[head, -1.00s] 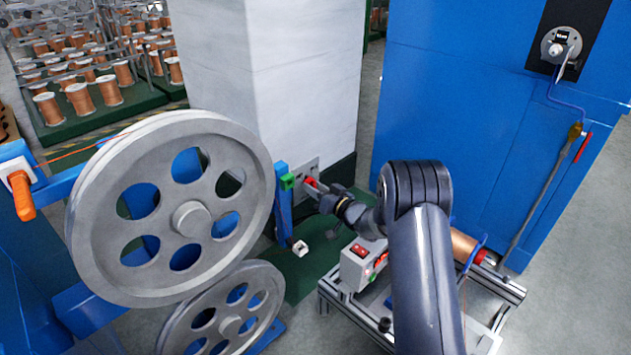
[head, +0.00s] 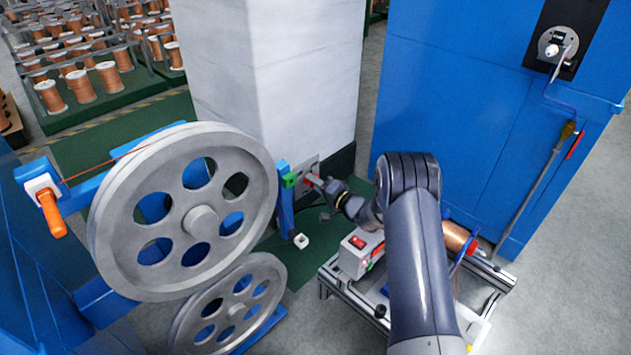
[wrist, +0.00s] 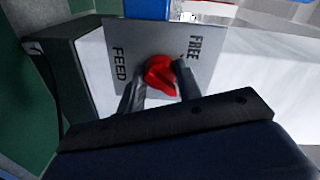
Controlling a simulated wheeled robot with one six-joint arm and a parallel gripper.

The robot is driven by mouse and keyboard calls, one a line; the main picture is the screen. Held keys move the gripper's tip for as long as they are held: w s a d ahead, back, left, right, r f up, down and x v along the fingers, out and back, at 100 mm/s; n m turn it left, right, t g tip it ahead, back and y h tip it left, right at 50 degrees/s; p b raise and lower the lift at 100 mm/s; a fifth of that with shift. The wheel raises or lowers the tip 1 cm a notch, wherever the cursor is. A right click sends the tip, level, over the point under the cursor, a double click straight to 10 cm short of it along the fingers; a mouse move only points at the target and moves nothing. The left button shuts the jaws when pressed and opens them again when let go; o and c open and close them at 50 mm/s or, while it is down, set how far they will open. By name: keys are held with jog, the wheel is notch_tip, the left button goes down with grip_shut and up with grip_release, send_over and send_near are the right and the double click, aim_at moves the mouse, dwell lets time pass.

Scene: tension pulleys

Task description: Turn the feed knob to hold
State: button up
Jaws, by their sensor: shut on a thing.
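The red feed knob (wrist: 160,74) sits on a grey plate (wrist: 118,38) in the wrist view. The plate reads FEED on its left side and FREE at its upper right; I see no HOLD mark in what shows. My gripper (wrist: 159,84) is shut on the knob, with one dark finger on each side. Where the knob points is hard to tell. In the head view the knob (head: 313,180) is a small red spot low on the white pillar, with my gripper (head: 321,186) reaching it from the right.
Large grey pulleys (head: 200,220) stand left of the pillar (head: 275,75), with a blue post bearing a green part (head: 289,180) close beside the knob. A small bench with a red-switched box (head: 357,262) lies below my arm. A blue cabinet (head: 450,110) stands behind.

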jog(key=shift+m, duration=0.5)
jog(key=o, duration=1)
jog(key=shift+d, duration=0.1)
jog(key=p+v, duration=0.1)
jog(key=v, duration=0.9)
jog(key=shift+s+d+p, duration=0.25)
jog(key=shift+d+p, duration=0.05)
jog(key=shift+p, duration=0.05)
jog(key=shift+w+a, duration=0.1)
jog(key=b+x, duration=0.1)
jog(key=x, duration=0.9)
jog(key=shift+w+a+b, duration=0.15)
jog(key=shift+a+b, duration=0.15)
